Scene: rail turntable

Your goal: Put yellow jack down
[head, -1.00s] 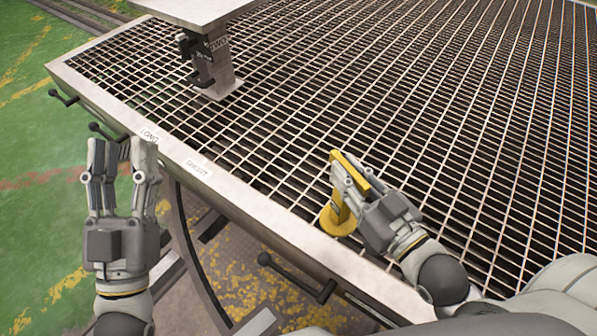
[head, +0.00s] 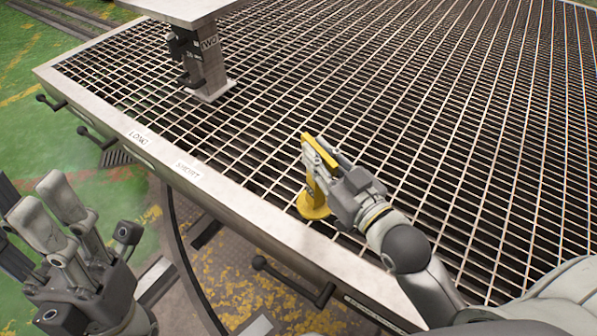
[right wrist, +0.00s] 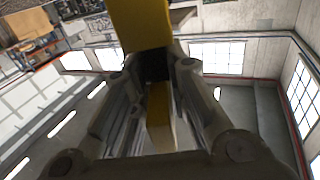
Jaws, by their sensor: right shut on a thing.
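The yellow jack (head: 313,201) is upright at the near edge of the grated table (head: 180,172), with its round base low against the grating. I cannot tell whether the base touches it. My right gripper (head: 322,163) is shut on the jack's upper part and hides some of its body. In the right wrist view the yellow jack (right wrist: 140,22) sits between the fingers (right wrist: 158,85). My left gripper (head: 70,225) is at the lower left, off the table's edge, with its fingers apart and nothing between them.
A grey stand (head: 205,65) with a flat top rises from the grating at the back left. Labels reading LONG (head: 139,137) and SHORT (head: 188,171) lie on the table's rim. Dark handles stick out from the table's side (head: 293,280). The grating to the right is clear.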

